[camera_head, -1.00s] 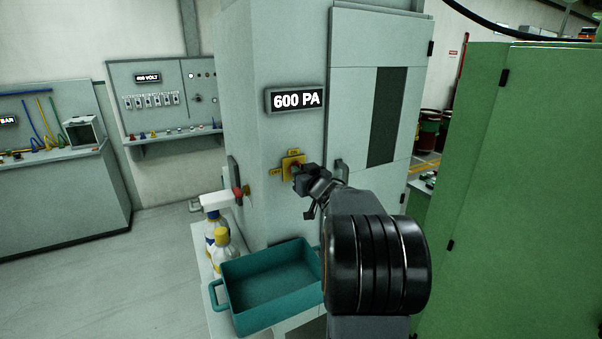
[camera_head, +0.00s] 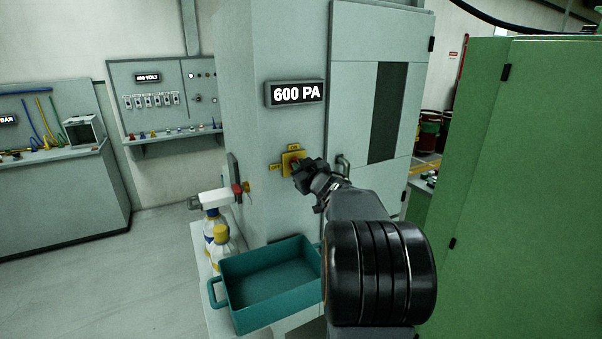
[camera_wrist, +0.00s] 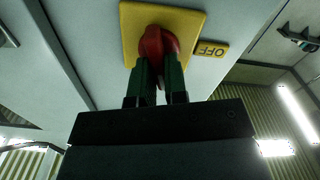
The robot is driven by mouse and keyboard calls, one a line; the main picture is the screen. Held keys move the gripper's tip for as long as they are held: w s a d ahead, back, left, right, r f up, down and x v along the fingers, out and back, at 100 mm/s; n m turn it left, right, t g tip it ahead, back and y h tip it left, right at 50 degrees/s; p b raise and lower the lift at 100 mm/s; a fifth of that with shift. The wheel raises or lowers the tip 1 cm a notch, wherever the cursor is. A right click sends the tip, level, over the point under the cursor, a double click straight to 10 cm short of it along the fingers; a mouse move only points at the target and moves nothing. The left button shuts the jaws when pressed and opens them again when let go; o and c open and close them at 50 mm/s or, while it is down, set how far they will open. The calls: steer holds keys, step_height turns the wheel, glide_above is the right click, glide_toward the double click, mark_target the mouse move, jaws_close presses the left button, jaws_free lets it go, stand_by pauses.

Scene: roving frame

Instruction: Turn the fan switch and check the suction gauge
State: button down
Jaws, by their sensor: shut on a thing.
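The fan switch is a red knob (camera_wrist: 157,44) on a yellow plate (camera_wrist: 187,17), also seen in the head view as the yellow plate (camera_head: 289,157) on the grey cabinet. An OFF label (camera_wrist: 210,49) sits beside the plate, and an ON label (camera_head: 294,147) sits above it. My gripper (camera_wrist: 160,72) is shut on the red knob, one finger on each side. In the head view my gripper (camera_head: 300,171) covers most of the knob. The suction gauge (camera_head: 297,94) above the switch reads 600 PA.
Another red knob (camera_head: 238,190) is on the cabinet's left side. A green cabinet (camera_head: 520,180) stands close on the right. Floor at left is clear.

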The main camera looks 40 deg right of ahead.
steer(key=shift+a+f+n+b, duration=0.1)
steer(key=shift+f+n+b, duration=0.1)
steer(key=shift+n+b, duration=2.6)
steer(key=shift+a+f+n+b, duration=0.15)
steer(key=shift+n+b, duration=1.15)
steer(key=shift+n, duration=3)
steer(key=c, duration=1.1)
jaws_free()
steer(key=shift+c, duration=0.2)
steer(key=s+a+b, duration=0.1)
steer(key=s, duration=1.2)
steer(key=shift+s+a, duration=0.3)
steer(key=shift+a, duration=0.1)
